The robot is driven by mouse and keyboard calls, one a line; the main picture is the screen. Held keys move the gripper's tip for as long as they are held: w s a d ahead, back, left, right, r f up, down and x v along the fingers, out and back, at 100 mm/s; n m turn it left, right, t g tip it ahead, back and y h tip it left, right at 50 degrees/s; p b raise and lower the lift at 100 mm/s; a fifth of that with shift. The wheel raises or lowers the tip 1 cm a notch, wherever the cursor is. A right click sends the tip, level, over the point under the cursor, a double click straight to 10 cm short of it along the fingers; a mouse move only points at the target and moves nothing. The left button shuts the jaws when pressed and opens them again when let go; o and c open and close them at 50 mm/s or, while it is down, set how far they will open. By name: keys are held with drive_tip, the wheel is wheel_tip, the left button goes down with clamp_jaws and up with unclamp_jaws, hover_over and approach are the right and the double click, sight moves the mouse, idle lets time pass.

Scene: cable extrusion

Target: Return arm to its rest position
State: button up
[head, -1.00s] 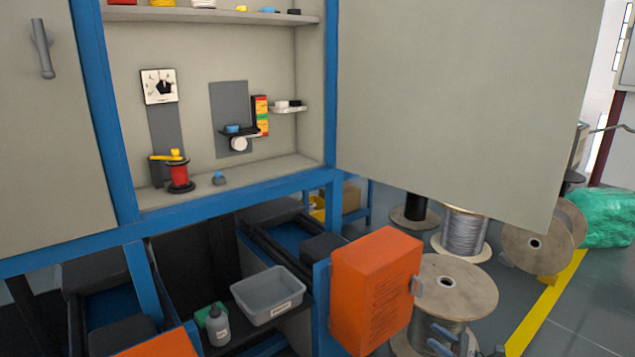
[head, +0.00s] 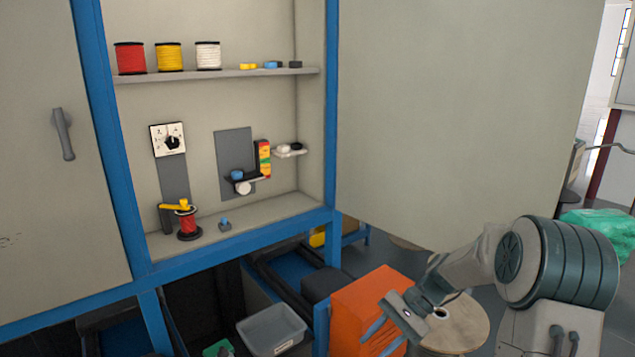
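My arm reaches in from the lower right of the head view. My gripper (head: 381,341) points down and to the left, in front of the orange box (head: 368,298). Its two fingers stand apart with nothing seen between them, so it looks open and empty. It is well away from the cabinet shelves. Part of the orange box is hidden behind it.
An open cabinet with a blue frame (head: 333,110) holds red, yellow and white spools (head: 208,56) on its upper shelf. A grey bin (head: 272,331) and a wooden reel (head: 458,325) sit low down. The large open door (head: 455,110) hangs behind my arm.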

drive_tip(key=s+d+r+n+t+h+p, duration=0.1)
drive_tip(key=s+r+n+t+h+p, duration=0.2)
drive_tip(key=s+r+p, duration=0.4)
drive_tip(key=s+d+r+n+t+h+p, duration=0.1)
drive_tip(key=s+r+n+t+h+p, duration=0.2)
drive_tip(key=s+r, duration=0.9)
wheel_tip(320, 180, up, 6)
drive_tip(key=n+h+p, duration=0.2)
drive_tip(key=h+p, duration=0.1)
drive_tip(key=p, duration=0.1)
drive_tip(key=shift+s+p, duration=0.2)
drive_tip(key=shift+p, duration=0.1)
drive_tip(key=shift+f, duration=0.1)
